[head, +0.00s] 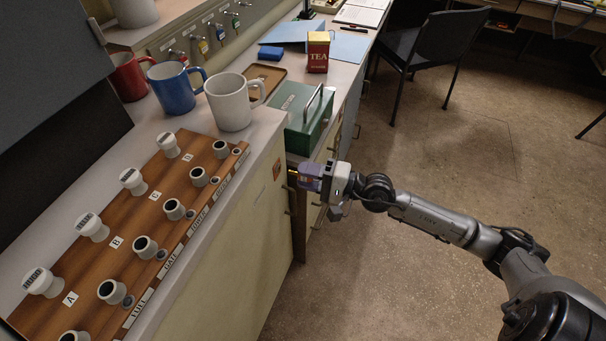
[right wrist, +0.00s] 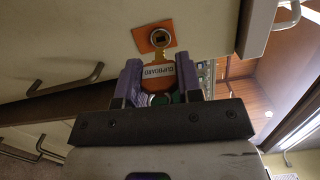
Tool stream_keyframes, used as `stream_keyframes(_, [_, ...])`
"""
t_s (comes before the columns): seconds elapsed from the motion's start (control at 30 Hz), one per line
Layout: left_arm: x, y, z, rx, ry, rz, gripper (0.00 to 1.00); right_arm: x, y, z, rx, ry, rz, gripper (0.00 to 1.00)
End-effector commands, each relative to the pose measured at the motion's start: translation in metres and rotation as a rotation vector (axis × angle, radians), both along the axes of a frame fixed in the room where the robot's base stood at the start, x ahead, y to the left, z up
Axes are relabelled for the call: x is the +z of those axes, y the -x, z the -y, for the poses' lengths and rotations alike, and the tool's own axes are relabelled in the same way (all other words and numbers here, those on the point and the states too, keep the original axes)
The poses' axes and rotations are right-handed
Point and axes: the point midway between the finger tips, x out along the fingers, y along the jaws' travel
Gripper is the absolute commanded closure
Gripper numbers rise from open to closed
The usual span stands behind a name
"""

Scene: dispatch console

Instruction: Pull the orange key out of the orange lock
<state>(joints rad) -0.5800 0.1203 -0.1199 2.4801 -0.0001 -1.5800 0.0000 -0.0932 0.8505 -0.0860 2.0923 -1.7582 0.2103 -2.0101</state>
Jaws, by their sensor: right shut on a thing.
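The orange lock (head: 277,169) is a small orange plate on the cream cabinet front below the console. In the right wrist view the orange lock plate (right wrist: 152,38) has a round metal lock face with a dark opening. My right gripper (head: 305,178) is shut on the orange key (right wrist: 159,75), whose tag reads CUPBOARD. The key's narrow end points at the lock, and the lock's dark opening shows beyond it. The key looks in line with the lock and apart from it, but how wide the gap is I cannot tell. My left gripper is not in view.
A wooden board (head: 148,215) with knobs and sockets lies on the console. A white mug (head: 229,103) and a blue mug (head: 172,88) stand behind it. A green box (head: 304,125) and a drawer handle (head: 291,198) are near my right gripper.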

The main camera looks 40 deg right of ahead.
Motion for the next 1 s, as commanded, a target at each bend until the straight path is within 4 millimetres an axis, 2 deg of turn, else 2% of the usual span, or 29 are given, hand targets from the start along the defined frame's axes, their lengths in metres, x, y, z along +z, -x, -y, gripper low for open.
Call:
stream_keyframes(0.6, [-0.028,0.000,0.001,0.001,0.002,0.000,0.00,-0.002,0.041,0.019,0.001,0.001,-0.002,0.95])
stream_keyframes(1.0, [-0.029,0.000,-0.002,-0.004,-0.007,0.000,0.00,0.000,0.045,0.021,0.002,0.000,0.000,0.95])
